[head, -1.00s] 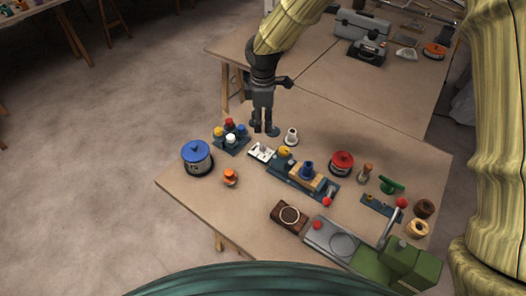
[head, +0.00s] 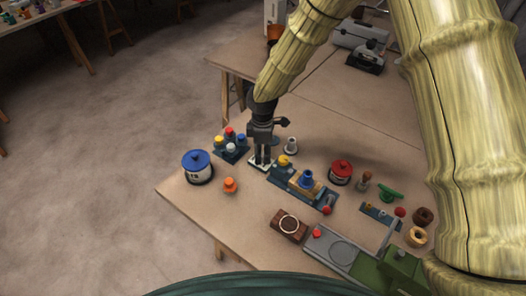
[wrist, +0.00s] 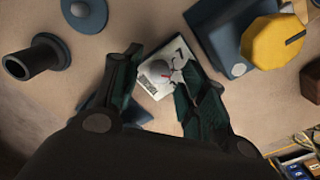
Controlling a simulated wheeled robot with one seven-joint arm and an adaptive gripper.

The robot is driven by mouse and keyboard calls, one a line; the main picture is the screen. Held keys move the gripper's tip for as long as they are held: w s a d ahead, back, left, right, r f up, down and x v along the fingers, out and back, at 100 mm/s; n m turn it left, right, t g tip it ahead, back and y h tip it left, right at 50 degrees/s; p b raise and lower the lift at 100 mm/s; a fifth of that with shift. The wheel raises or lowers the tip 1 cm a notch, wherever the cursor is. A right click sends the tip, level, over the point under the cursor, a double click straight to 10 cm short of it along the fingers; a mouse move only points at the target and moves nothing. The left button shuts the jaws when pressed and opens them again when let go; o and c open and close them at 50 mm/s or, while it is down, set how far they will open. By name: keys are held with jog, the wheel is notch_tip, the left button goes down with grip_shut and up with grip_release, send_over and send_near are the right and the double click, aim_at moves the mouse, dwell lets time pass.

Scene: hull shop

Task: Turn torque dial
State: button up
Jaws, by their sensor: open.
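The torque dial is a round grey knob (wrist: 157,71) with a small red mark, on a white plate (wrist: 151,90) with dark markings. The white plate also shows in the head view (head: 254,161), partly hidden by my fingers. My gripper (head: 263,161) points down over the plate. In the wrist view my gripper (wrist: 157,58) is open, with one finger on each side of the knob. The right finger covers part of the plate. I cannot tell whether either finger touches the knob.
A blue block with a yellow knob (wrist: 272,40) stands close right of the plate. A dark flanged tube (wrist: 38,57) is at left in the wrist view. Colored buttons (head: 231,145), a blue-lidded pot (head: 198,166) and an orange knob (head: 230,185) stand nearby.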

jog(key=shift+f, duration=0.35)
grip_shut()
jog(key=shift+m, duration=0.4)
jog(key=m, duration=0.3)
jog(key=shift+m, duration=2.5)
